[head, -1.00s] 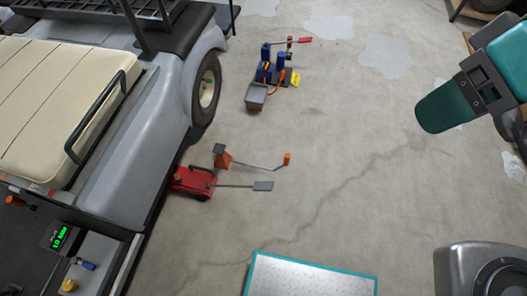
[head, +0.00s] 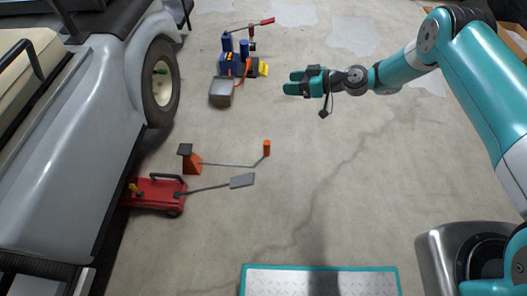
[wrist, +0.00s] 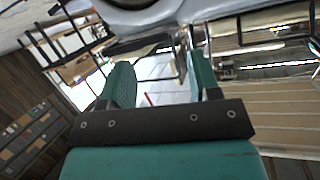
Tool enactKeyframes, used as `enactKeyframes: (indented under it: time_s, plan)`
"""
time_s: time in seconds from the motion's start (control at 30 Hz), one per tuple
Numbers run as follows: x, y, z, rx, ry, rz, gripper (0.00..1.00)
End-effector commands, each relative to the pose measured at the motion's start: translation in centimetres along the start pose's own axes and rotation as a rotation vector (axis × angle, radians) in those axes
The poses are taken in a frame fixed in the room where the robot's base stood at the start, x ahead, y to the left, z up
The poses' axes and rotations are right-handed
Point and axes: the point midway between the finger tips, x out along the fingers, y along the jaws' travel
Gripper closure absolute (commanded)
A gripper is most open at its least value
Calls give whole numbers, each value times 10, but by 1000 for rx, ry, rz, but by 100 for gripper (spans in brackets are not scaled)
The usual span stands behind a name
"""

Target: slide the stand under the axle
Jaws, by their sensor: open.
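The orange stand (head: 191,163) with a dark top stands on the floor beside the cart (head: 75,130). A thin rod runs from it to the right, ending in an upright orange grip (head: 266,148). The axle itself is hidden under the cart body. My gripper (head: 289,83) is open and empty, up and right of the orange grip in the head view and apart from it. In the wrist view both teal fingers of my gripper (wrist: 162,80) are spread with nothing between them.
A red jack (head: 155,193) with a grey pedal (head: 242,181) lies just in front of the stand, partly under the cart. The cart wheel (head: 160,82) is behind it. A blue unit (head: 235,63) and grey box (head: 222,92) stand farther back. Floor to the right is clear.

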Motion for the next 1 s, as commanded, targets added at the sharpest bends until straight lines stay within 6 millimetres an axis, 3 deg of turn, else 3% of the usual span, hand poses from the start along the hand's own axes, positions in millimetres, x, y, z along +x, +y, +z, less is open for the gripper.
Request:
enactKeyframes:
  time_s: [0.03,0.1,0.2,0.3,0.4,0.5,0.6,0.77,1.0]
  plan:
    - [13,7,60,-3,43,21,43]
    - [22,11,114,-25,109,58,43]
    - [30,8,187,-52,194,120,43]
    - [32,-3,247,-73,261,185,43]
    - [32,-15,291,-87,308,242,43]
    - [30,-26,317,-97,337,282,43]
    - [29,-31,329,-101,352,303,43]
    - [38,-29,330,-104,357,309,43]
    - [71,-19,322,-104,356,307,43]
